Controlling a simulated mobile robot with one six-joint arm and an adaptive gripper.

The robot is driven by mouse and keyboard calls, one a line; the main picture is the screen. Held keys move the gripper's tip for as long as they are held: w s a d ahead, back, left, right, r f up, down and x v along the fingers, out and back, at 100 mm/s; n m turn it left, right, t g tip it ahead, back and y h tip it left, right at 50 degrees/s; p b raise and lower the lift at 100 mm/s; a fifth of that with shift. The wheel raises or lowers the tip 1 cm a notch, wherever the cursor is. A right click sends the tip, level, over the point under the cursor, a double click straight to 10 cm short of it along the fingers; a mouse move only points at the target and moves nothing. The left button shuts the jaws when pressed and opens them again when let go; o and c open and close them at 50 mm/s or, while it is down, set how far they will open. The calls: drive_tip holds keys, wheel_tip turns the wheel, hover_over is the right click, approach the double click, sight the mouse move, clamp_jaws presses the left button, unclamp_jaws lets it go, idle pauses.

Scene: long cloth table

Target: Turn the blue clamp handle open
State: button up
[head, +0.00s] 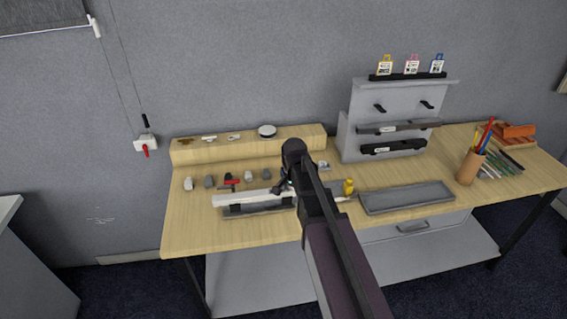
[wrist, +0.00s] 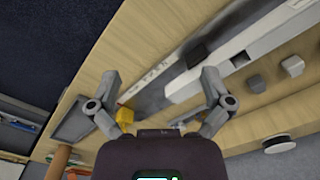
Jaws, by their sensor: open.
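I cannot make out a blue clamp handle in either view. My gripper (head: 286,184) is open over the front middle of the bench, and its arm hides part of the bench in the head view. In the wrist view my gripper (wrist: 161,76) has its two fingers spread, with nothing held between them. A long white bar (head: 245,198) on a grey base with dark blocks lies beside and below the gripper. The bar also shows in the wrist view (wrist: 268,42), to the right of the fingers. Whether the gripper touches anything is unclear.
A yellow object (head: 348,187) stands right of my arm, beside an empty grey tray (head: 408,197). Several small grey blocks and a red-topped piece (head: 232,181) stand left, before a raised wooden shelf (head: 220,152). A grey rack (head: 385,115) and pencil cup (head: 469,168) stand right.

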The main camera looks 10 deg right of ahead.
drive_tip(key=w+r+m+p, duration=0.9)
drive_tip(key=w+r, duration=0.1)
drive_tip(key=w, duration=0.5)
drive_tip(key=shift+r, duration=0.25)
drive_tip(key=shift+w+f, duration=0.1)
drive_tip(key=shift+f, duration=0.1)
wheel_tip(320, 180, down, 13)
drive_tip(key=b, duration=1.3)
drive_tip(key=shift+f+b, duration=0.2)
drive_tip(key=shift+b, duration=0.2)
drive_tip(key=c, duration=0.9)
